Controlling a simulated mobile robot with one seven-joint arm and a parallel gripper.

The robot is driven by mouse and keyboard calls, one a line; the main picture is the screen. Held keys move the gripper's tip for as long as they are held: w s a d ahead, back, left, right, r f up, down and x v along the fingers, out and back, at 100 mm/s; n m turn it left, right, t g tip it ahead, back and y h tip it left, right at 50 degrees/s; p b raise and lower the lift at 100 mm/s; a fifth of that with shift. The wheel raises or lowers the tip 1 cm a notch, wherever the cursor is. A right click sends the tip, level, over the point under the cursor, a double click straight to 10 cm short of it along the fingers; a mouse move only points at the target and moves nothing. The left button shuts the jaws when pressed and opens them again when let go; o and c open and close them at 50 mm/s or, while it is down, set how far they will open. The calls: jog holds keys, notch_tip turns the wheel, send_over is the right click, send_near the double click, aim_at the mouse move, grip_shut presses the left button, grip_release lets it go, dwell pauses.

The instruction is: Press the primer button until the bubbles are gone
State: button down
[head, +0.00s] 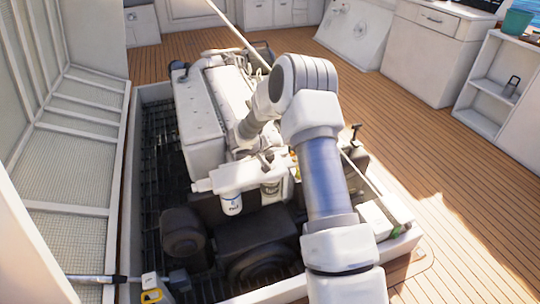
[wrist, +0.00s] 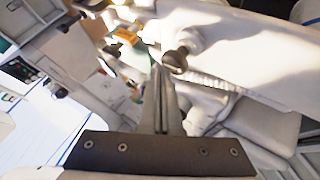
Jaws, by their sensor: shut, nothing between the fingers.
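My gripper's long grey fingers (wrist: 160,72) are together and empty in the wrist view. A dark round-headed knob (wrist: 176,59) on a pale fitting shows close beside the fingertips; it may be the primer button, and I cannot tell whether they touch. In the head view my arm reaches over the engine (head: 205,115) and bends down towards the white filter housing (head: 236,178). Two filters hang below it, a left one (head: 231,204) and a right one (head: 270,188). My wrist hides part of the housing. No bubbles can be made out.
The engine sits in a sunken hatch with a pale raised rim (head: 132,190). The raised hatch cover (head: 75,150) stands at left. A thin pole (head: 237,32) slants across the engine. Wooden deck (head: 440,170) is clear at right, before white cabinets (head: 435,55).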

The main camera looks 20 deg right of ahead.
aim_at(269, 158)
jog(key=shift+r, duration=0.25)
jog(key=shift+r+p, duration=0.7)
jog(key=shift+r, duration=1.85)
